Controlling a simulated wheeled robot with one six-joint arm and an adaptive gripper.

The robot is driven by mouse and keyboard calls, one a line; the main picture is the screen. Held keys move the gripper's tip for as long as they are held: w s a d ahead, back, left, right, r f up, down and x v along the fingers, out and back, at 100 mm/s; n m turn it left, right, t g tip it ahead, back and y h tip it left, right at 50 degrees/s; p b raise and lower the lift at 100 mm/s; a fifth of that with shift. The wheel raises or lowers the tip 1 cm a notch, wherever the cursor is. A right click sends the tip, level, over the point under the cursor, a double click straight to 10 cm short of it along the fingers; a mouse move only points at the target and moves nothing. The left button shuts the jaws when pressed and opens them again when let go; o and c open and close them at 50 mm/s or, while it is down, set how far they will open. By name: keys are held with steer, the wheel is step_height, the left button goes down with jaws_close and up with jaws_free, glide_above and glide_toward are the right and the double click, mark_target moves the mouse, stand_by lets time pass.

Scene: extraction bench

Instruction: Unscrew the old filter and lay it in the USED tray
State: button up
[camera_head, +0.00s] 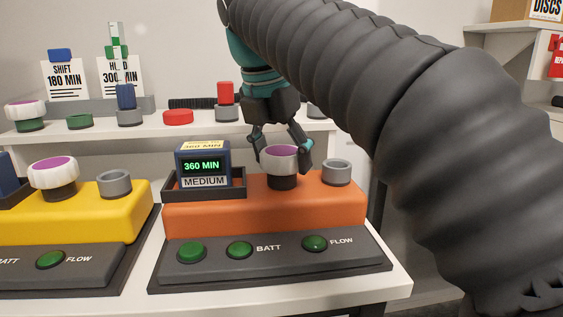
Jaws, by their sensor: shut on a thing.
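The filter (281,158), a pale round cap with a purple top, sits upright on a dark collar on top of the orange unit (265,217). My gripper (283,163) reaches down from above and is shut on it, one finger on each side. Whether the filter's thread is loose cannot be told. A similar filter, white with a purple top (54,175), stands on the yellow unit (85,222) at left. No tray marked USED can be made out in this view.
A grey ring socket (336,172) is right of the held filter. A dark holder (171,194) with a block reading 360 MIN, MEDIUM is close on its left. Behind, a white shelf (50,137) bears several coloured caps and cards. My arm hides much of the right side.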

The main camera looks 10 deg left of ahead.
steer(key=n+y, duration=0.1)
steer(key=n, duration=0.3)
steer(key=n+y, duration=0.1)
steer(key=n, duration=0.3)
steer(key=o, duration=1.3)
